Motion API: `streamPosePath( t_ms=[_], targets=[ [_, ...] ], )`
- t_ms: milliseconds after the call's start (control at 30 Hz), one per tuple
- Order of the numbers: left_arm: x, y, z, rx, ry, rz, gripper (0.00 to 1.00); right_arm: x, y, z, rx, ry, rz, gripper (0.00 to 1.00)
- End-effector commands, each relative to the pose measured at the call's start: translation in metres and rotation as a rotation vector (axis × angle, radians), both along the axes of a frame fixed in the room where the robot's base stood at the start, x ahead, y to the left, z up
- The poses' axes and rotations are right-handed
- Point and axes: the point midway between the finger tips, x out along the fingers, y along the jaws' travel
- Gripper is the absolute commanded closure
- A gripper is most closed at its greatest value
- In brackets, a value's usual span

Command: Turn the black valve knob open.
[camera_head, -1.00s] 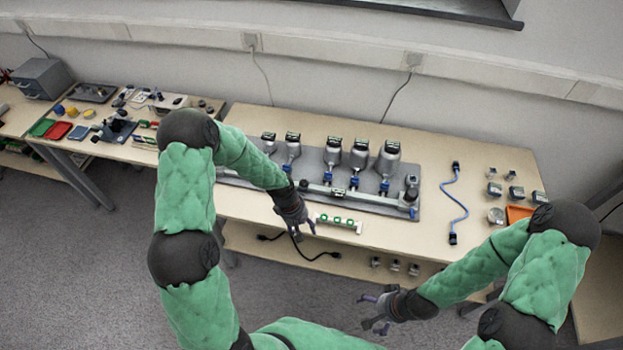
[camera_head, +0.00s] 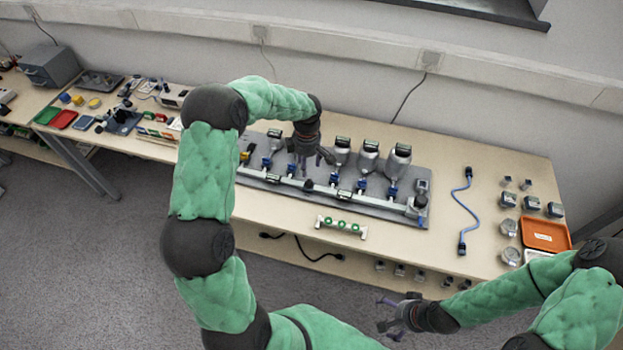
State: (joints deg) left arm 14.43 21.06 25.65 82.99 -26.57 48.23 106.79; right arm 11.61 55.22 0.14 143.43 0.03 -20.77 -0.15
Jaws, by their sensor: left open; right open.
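A grey base plate (camera_head: 395,211) on the table carries a white pipe bar (camera_head: 360,200) and several silver vessels with blue valves. A small black knob-like part (camera_head: 308,185) sits on the bar near its middle; it looks like the black valve knob, but it is too small to tell its setting. My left gripper (camera_head: 312,165) is open, pointing down above the plate just behind this part, and appears apart from it. It hides part of one vessel. My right gripper (camera_head: 385,315) is open and empty, in front of the table at the lower right.
A white rack with green rings (camera_head: 341,226) lies near the table's front edge. A blue cable (camera_head: 465,210) lies right of the plate. An orange tray (camera_head: 545,235) and several small metal blocks are at the right. A side table with coloured trays stands left.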

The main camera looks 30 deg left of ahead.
Motion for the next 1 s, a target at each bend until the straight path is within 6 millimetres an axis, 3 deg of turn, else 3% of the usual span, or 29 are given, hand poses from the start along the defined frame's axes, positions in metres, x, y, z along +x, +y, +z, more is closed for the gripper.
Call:
streamPosePath(
  t_ms=[300,500,967,1000],
  targets=[
    [-0.001,-0.001,-0.060,-0.002,0.005,-0.003,0.46,0.000,0.000,-0.014,0.000,0.000,0.000,0.00],
    [-0.001,-0.001,-0.085,-0.003,0.003,-0.002,0.46,0.000,0.000,-0.019,0.000,0.000,0.000,0.00],
    [0.000,-0.001,-0.093,-0.001,0.001,-0.003,0.46,0.000,0.000,-0.020,0.000,0.000,0.000,0.00],
    [0.000,-0.001,-0.093,-0.001,0.001,-0.003,0.57,0.000,0.000,-0.020,0.000,0.000,0.000,0.00]
  ],
)
